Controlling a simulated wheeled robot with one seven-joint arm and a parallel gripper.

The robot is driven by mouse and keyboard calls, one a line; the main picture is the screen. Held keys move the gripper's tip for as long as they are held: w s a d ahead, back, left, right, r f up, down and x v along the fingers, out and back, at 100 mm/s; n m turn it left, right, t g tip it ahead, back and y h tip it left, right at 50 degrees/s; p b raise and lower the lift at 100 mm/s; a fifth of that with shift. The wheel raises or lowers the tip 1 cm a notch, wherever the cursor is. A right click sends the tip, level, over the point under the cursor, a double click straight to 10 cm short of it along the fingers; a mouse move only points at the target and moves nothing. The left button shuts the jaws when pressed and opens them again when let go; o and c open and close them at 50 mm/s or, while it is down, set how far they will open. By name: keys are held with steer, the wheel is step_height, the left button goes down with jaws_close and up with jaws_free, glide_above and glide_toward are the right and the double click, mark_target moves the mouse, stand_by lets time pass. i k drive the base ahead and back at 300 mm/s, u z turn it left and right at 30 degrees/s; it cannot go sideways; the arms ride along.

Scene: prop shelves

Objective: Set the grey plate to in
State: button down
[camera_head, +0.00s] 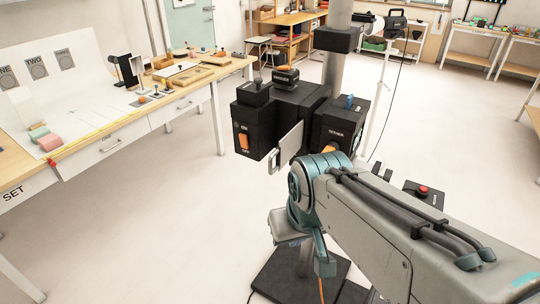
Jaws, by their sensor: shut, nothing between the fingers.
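A light grey plate (291,143) stands upright at the front of a black device (297,100) on a stand in the middle of the view. It sticks out between the left black box with ON and OFF marks (254,122) and the right black box marked TETHER (337,127). A cut-out shows near its lower left end. My arm comes from the lower right, and its teal joint sits just below the plate and the right box. I cannot make out my gripper's fingers; they are hidden or outside the view. No contact with the plate can be seen.
Orange switches show on both boxes, and a red button (423,190) sits on a black box at right. A long white table (110,148) with blocks and trays runs along the left. A black stand base (290,280) is below. Open floor lies between table and stand.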

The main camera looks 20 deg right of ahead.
mark_target(289, 145)
steer(key=z, duration=0.8)
steer(key=k, duration=0.7)
steer(key=u, duration=0.95)
steer(key=i, duration=0.55)
